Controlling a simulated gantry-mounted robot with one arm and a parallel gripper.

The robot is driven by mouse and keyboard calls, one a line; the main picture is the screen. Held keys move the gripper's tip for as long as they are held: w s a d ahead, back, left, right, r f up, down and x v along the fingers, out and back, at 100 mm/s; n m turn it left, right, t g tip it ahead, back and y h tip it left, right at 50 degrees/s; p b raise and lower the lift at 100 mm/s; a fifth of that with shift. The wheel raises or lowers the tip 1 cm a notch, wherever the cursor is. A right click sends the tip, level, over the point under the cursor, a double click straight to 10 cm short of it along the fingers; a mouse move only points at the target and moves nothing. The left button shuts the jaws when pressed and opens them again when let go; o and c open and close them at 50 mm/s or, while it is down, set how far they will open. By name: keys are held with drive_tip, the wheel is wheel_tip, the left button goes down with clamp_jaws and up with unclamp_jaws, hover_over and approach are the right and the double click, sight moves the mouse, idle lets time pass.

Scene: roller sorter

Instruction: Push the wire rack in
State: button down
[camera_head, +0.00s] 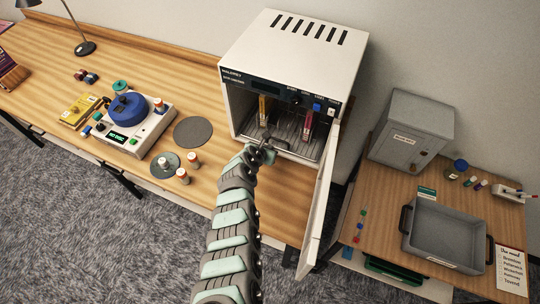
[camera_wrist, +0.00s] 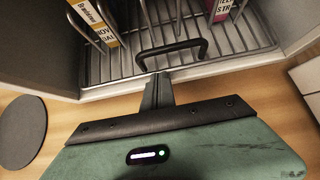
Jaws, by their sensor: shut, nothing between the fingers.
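The wire rack (camera_head: 290,126) lies in the open white cabinet (camera_head: 293,60) and its bars also show in the wrist view (camera_wrist: 120,66). A dark looped handle (camera_wrist: 204,48) stands at the rack's front edge. Two upright items, one with a yellow label (camera_wrist: 97,22) and one with a magenta label (camera_wrist: 222,10), stand on the rack. My gripper (camera_head: 264,150) is shut and empty at the cabinet's front. In the wrist view its narrow tip (camera_wrist: 157,90) points at the handle, just in front of it; I cannot tell whether they touch.
The cabinet door (camera_head: 318,205) hangs open on the right of my arm. A dark round mat (camera_head: 193,132) and a device with a blue top (camera_head: 130,112) are on the bench to the left. A grey tray (camera_head: 408,240) is on the right table.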

drive_tip(key=shift+w+d+b, duration=0.2)
drive_tip(key=shift+w+b, duration=0.1)
drive_tip(key=shift+w, duration=0.25)
drive_tip(key=shift+f, duration=0.1)
drive_tip(key=shift+s+f, duration=0.1)
drive_tip(key=shift+f, duration=0.05)
drive_tip(key=shift+s+r+p, duration=0.15)
drive_tip(key=shift+r+p, duration=0.1)
drive_tip(key=shift+p, duration=0.2)
drive_tip(key=s+p, duration=0.1)
drive_tip(key=s+a+p, duration=0.1)
drive_tip(key=s+r+p, duration=0.1)
drive_tip(key=p, duration=0.1)
drive_tip(key=shift+s+a, duration=0.3)
drive_tip(key=shift+s, duration=0.1)
drive_tip(key=p+v, duration=0.2)
drive_tip(key=shift+a+r+p, duration=0.1)
drive_tip(key=shift+r+p, duration=0.05)
drive_tip(key=shift+p, duration=0.25)
drive_tip(key=v, duration=0.6)
drive_tip(key=shift+s+p, duration=0.35)
drive_tip(key=shift+s, duration=0.05)
